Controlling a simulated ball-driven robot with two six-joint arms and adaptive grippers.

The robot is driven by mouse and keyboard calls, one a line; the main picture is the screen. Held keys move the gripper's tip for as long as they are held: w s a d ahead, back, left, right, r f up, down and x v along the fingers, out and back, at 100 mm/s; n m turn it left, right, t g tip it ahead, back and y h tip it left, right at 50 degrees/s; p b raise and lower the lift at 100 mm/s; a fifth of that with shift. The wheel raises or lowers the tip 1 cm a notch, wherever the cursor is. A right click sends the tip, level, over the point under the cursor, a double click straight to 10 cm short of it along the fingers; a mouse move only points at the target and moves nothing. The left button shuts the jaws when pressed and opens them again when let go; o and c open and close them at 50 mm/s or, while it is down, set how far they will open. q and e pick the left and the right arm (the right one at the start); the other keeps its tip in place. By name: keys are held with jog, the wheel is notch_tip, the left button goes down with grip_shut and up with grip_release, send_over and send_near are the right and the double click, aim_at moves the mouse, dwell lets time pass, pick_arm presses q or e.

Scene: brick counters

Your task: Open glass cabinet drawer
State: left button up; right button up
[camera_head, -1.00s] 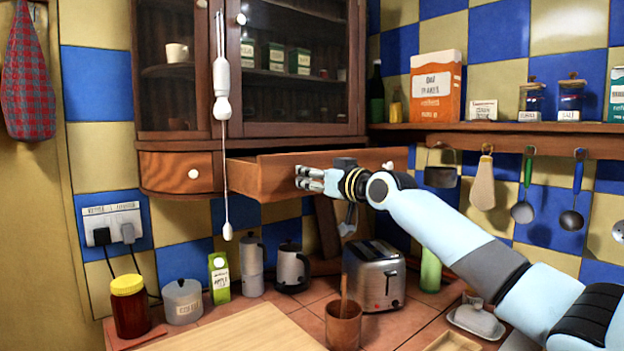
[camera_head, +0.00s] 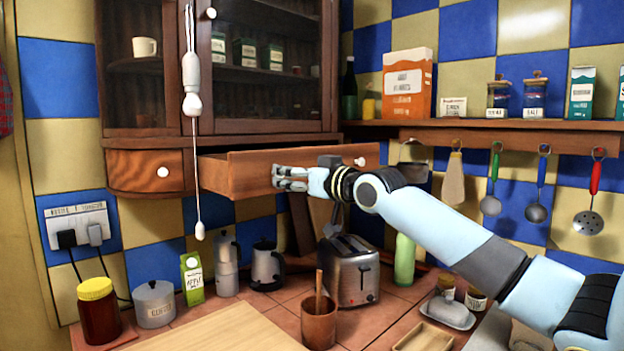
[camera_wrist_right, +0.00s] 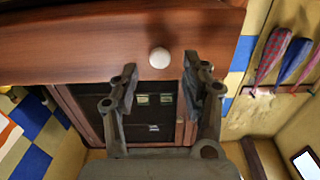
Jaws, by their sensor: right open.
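The wooden cabinet with glass doors (camera_head: 265,60) hangs on the tiled wall. Its wide drawer (camera_head: 235,178) under the glass doors stands pulled out, and one white knob (camera_head: 360,161) shows near its right end. My right gripper (camera_head: 290,178) is open in front of the drawer face. In the right wrist view, the drawer's wooden front (camera_wrist_right: 80,45) fills the top, and a white knob (camera_wrist_right: 159,57) shows between and beyond the open fingers (camera_wrist_right: 160,95). No contact with the knob is visible. My left gripper is not in view.
A closed small drawer (camera_head: 140,170) is to the left. A white pull cord (camera_head: 196,150) hangs before the cabinet. Utensils hang under the right shelf (camera_head: 500,140).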

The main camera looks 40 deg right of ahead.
jog(key=s, duration=0.8)
jog(key=shift+s+d, duration=0.25)
jog(key=shift+d, duration=0.05)
